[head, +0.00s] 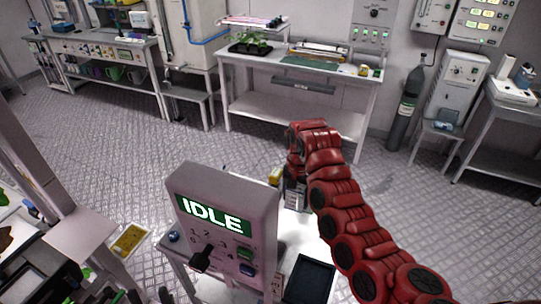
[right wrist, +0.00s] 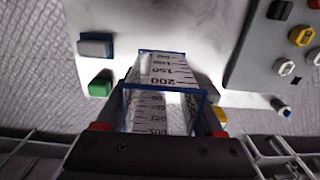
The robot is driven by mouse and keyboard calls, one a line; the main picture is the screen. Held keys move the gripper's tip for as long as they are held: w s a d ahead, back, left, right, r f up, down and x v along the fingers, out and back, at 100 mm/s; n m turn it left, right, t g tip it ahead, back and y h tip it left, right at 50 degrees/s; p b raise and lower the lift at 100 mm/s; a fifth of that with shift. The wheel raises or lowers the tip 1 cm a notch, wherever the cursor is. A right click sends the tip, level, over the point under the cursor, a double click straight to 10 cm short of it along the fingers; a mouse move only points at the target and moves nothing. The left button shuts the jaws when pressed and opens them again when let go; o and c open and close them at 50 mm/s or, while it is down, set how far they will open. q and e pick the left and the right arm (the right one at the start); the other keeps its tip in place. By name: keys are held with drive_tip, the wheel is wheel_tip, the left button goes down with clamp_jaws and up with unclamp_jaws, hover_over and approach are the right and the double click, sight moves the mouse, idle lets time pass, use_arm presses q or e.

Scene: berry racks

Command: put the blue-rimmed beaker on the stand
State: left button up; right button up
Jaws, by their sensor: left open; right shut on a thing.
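The blue-rimmed beaker (right wrist: 165,112) is clear, with dark graduation marks and blue edges, in the right wrist view. My right gripper (right wrist: 162,130) is shut on it, one finger on each side. In the head view my right gripper (head: 295,190) is at the end of the red arm, just right of the grey box with the "IDLE" screen (head: 215,215), low over a bright white surface (head: 308,238). The beaker is too small and covered to make out there. I cannot pick out the stand with certainty. My left gripper does not show.
The "IDLE" box blocks part of the white surface. A dark flat panel (head: 310,279) lies in front. In the wrist view, a green button (right wrist: 100,84) is at the left and a grey panel with knobs (right wrist: 280,45) at the right. A workbench (head: 300,75) stands behind.

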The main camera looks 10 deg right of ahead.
drive_tip(key=shift+w+r+n+b, duration=0.15)
drive_tip(key=shift+r+n+b, duration=0.05)
drive_tip(key=shift+n+b, duration=0.15)
drive_tip(key=r+n+b, duration=0.1)
drive_tip(key=w+a+r+n+b, duration=0.1)
drive_tip(key=r+n+b, duration=0.1)
drive_tip(key=a+r+n+b, duration=0.1)
drive_tip(key=r+n, duration=0.1)
drive_tip(key=shift+w+n, duration=0.25)
drive_tip(key=shift+w, duration=0.1)
drive_tip(key=shift+a+r+n, duration=0.1)
drive_tip(key=shift+r+n, duration=0.2)
drive_tip(key=shift+r, duration=0.1)
drive_tip(key=shift+r, duration=0.1)
